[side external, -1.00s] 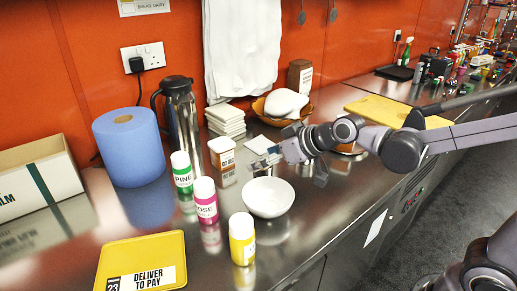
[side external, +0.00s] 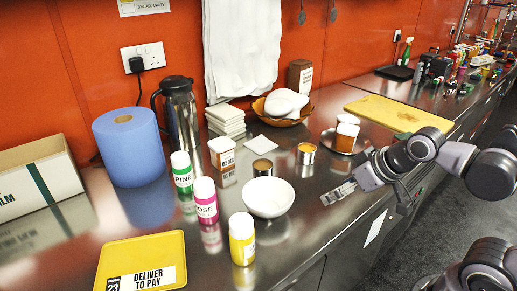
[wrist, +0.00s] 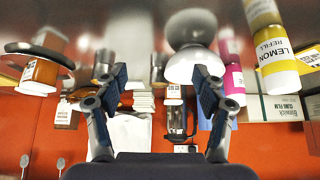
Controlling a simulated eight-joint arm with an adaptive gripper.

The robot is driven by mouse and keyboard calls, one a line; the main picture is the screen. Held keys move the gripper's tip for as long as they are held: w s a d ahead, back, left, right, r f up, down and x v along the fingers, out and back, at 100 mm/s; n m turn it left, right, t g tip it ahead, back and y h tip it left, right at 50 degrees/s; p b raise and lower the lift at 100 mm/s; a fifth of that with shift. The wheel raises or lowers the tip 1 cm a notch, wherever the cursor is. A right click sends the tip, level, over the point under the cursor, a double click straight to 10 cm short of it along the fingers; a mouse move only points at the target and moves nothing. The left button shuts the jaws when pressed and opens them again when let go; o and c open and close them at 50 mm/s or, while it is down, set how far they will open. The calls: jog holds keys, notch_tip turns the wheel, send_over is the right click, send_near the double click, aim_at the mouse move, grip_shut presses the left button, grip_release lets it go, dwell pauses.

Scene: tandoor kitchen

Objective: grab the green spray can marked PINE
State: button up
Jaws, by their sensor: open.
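The green spray can marked PINE (side external: 183,174) stands upright on the steel counter in the side external view, with a white cap and green label. A pink can (side external: 205,202) stands close in front of it. My gripper (side external: 340,191) is open and empty, over the counter's front edge, well to the right of the green can. The white bowl (side external: 268,197) lies between them. In the wrist view, which is upside down, my gripper's two fingers (wrist: 161,82) are spread apart. I cannot make out the green can there.
A yellow can (side external: 242,240) stands nearest the camera, by a yellow tray (side external: 112,258). Two small tins (side external: 306,153) stand behind the bowl.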

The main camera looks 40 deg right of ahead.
jog(key=shift+o, duration=1)
